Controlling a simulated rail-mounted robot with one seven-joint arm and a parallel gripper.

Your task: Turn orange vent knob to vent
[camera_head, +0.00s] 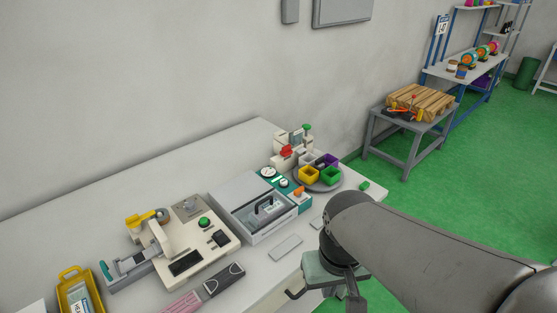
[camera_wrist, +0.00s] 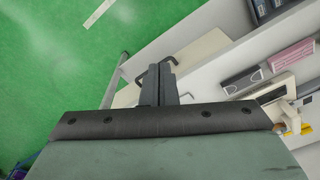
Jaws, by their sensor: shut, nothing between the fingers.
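The orange vent knob (camera_head: 298,191) is small and sits at the front end of a teal panel (camera_head: 276,179) with round dials, right of the grey box on the bench. Its exact pointing direction is too small to read. My gripper (camera_head: 353,303) is in the lower middle of the head view, in front of the bench and well apart from the knob. In the wrist view its two dark fingers (camera_wrist: 160,75) are together and empty. The knob does not show in the wrist view.
A grey open box (camera_head: 250,222) with a black handle stands left of the panel. A cream machine (camera_head: 185,237) and yellow tray (camera_head: 66,290) are further left. A drawer handle (camera_head: 292,294) juts from the bench front.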

